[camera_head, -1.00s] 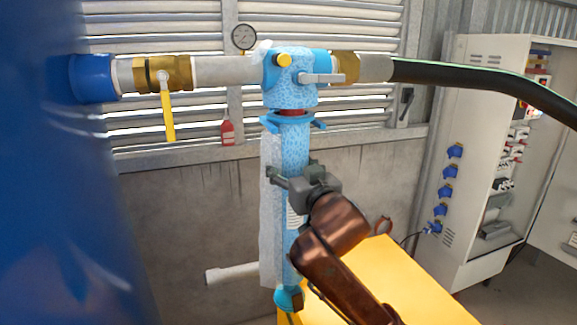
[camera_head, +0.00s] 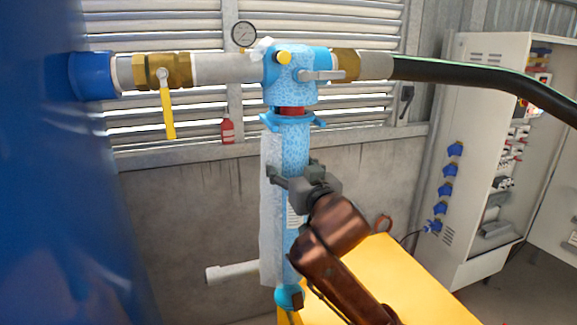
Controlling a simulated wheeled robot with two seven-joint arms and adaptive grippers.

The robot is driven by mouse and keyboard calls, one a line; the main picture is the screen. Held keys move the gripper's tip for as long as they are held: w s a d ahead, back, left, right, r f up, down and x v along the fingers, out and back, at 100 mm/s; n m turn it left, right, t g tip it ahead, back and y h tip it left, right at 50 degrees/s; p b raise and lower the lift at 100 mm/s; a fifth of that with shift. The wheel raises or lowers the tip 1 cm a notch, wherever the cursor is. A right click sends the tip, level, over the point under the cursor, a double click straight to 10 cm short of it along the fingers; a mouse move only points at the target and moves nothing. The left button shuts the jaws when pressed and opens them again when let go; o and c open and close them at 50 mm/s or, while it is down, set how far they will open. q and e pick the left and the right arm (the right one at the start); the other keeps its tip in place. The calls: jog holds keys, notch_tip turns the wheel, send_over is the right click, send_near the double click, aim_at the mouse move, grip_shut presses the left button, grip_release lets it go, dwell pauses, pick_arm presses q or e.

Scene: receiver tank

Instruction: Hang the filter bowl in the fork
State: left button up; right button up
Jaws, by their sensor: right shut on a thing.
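The filter bowl (camera_head: 293,148) is a long light-blue speckled cylinder, upright below the blue filter head (camera_head: 290,75). A red band (camera_head: 292,110) shows between the bowl's top and the head. A blue collar with side lugs (camera_head: 292,121) sits around the top of the bowl; I cannot tell whether this is the fork or part of the bowl. My right gripper (camera_head: 290,180) is shut on the bowl at mid-height, coming from the right. The bowl's lower end (camera_head: 289,297) is a teal-blue cap. My left gripper is not in view.
A black hose (camera_head: 480,77) runs right. A blue tank (camera_head: 60,200) fills the left side. A yellow surface (camera_head: 390,275) and an open cabinet (camera_head: 480,160) stand right.

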aim_at(297, 173)
jog(key=shift+s+r, duration=0.1)
jog(key=shift+r, duration=0.05)
jog(key=o, duration=2)
jog(key=shift+s, duration=0.1)
jog(key=shift+o, duration=0.7)
jog(key=shift+w+f, duration=0.25)
jog(key=shift+f, duration=0.3)
jog(key=shift+r+v, duration=0.1)
jog(key=shift+v, duration=0.75)
jog(key=shift+r+v, duration=0.15)
jog(key=shift+v, duration=0.75)
jog(key=v, duration=0.7)
jog(key=shift+s, duration=0.3)
